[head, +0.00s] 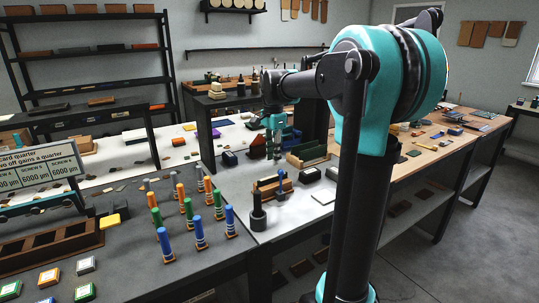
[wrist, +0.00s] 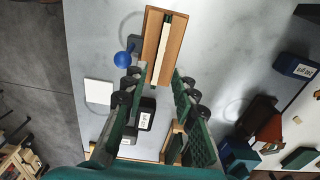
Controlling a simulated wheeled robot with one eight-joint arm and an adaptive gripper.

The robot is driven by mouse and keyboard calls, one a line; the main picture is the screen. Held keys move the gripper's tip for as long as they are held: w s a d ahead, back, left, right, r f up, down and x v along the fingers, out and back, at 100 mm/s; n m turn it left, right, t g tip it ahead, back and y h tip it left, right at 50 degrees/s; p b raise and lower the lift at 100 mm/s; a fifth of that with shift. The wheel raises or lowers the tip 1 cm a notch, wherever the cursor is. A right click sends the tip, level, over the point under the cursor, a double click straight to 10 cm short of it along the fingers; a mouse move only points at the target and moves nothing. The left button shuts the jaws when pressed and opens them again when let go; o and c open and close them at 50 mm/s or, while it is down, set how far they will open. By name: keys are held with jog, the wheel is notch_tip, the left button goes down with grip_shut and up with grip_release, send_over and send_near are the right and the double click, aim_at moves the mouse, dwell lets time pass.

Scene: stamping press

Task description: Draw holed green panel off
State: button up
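A wooden holder (wrist: 178,47) with a long slot lies ahead of my gripper in the wrist view; it also shows in the head view (head: 266,191). A thin pale strip (wrist: 164,45) with green at its ends stands in the slot, seen edge-on; this may be the green panel, but no holes can be made out. My gripper (wrist: 160,74) is open and empty, its two fingers either side of the holder's near end in the picture. In the head view my gripper (head: 274,149) hangs above the bench, behind the holder.
A blue ball-topped piece (wrist: 121,60) stands left of the holder. A white tile (wrist: 98,92) and a dark labelled box (wrist: 147,113) lie nearby. A blue box (wrist: 294,66) sits to the right. In the head view, a dark cup (head: 257,216) and several striped pegs stand in front.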

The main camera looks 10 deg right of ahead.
notch_tip(320, 180, down, 8)
jog(key=shift+r, duration=0.1)
jog(key=shift+c, duration=0.2)
grip_shut()
jog(key=shift+r, duration=0.15)
jog(key=shift+r, duration=0.5)
jog(key=shift+r, duration=3.25)
